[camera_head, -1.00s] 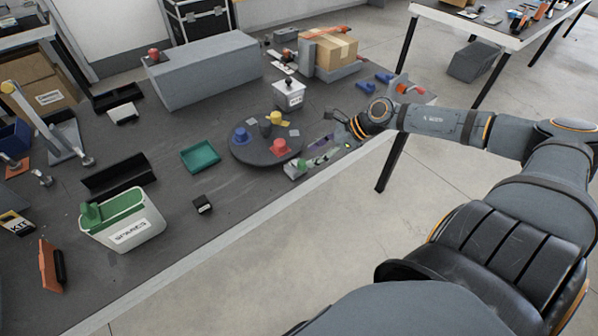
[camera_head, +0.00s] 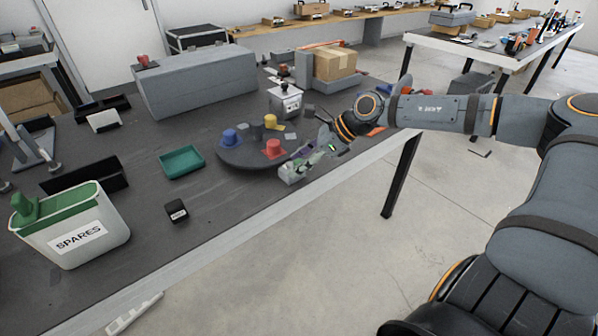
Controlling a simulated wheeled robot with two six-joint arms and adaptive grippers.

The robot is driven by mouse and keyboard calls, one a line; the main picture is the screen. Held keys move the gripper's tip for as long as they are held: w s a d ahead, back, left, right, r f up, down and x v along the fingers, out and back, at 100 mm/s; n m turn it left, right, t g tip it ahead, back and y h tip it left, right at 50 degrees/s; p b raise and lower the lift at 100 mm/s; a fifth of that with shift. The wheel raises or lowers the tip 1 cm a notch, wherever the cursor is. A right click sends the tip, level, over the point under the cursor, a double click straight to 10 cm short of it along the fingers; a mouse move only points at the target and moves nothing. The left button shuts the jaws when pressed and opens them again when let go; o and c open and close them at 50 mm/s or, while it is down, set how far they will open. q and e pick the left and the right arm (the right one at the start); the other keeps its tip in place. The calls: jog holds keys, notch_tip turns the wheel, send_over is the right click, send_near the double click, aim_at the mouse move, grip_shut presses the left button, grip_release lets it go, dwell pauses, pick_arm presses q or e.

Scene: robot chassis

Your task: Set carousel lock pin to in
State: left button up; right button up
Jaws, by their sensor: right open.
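The carousel (camera_head: 238,159) is a dark round disc on the grey bench, bearing a blue, a yellow and a red piece. At its right front edge sits a small pale block (camera_head: 291,174) with a green part, which looks like the lock pin's housing. The pin itself is too small and covered to tell its position. My right gripper (camera_head: 308,156) reaches in from the right and is open, with its fingers over or just beside this block. I cannot tell whether they touch it. My left gripper is not in view.
A white box with a dark knob (camera_head: 285,103) stands behind the carousel. A teal tray (camera_head: 181,162), a small black block (camera_head: 176,211) and a SPARES bin (camera_head: 75,240) are to the left. A cardboard box (camera_head: 335,63) and a long grey block (camera_head: 190,82) stand behind.

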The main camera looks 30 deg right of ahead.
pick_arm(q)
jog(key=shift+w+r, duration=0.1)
pick_arm(e)
grip_shut()
dwell(0.3)
